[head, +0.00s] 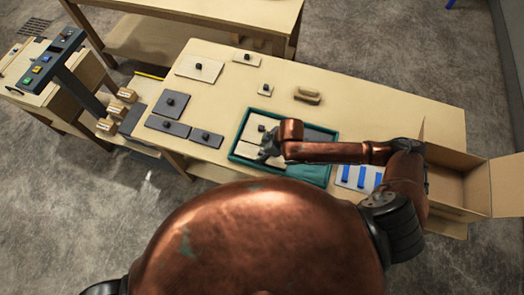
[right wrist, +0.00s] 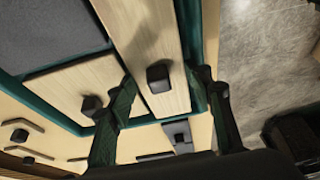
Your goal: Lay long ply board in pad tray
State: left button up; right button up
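The teal pad tray (head: 236,146) lies on the table, partly covered by my right arm. In the right wrist view, a long ply board (right wrist: 152,35) with a black knob (right wrist: 159,76) lies along one side of the tray, beside the teal rim (right wrist: 211,30). My right gripper (right wrist: 163,85) is open over the board's near end, its fingers on either side of the board and knob, clear of the knob. In the head view the right gripper (head: 268,154) is over the tray's left part. Whether the fingertips touch the board is unclear. My left gripper is out of view.
Another ply board (head: 257,127) and a grey pad (right wrist: 50,30) sit in the tray. Knobbed dark boards (head: 170,104) and light boards (head: 199,69) lie on the table left and behind. An open cardboard box (head: 455,185) stands right, beside a blue-striped card (head: 360,177).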

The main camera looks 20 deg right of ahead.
jog(key=o, duration=0.4)
jog(key=shift+c, duration=0.2)
jog(key=shift+r, duration=0.2)
jog(key=p+v, duration=0.1)
jog(key=v, duration=1.1)
jog(key=shift+r, duration=0.45)
jog(key=shift+f, duration=0.1)
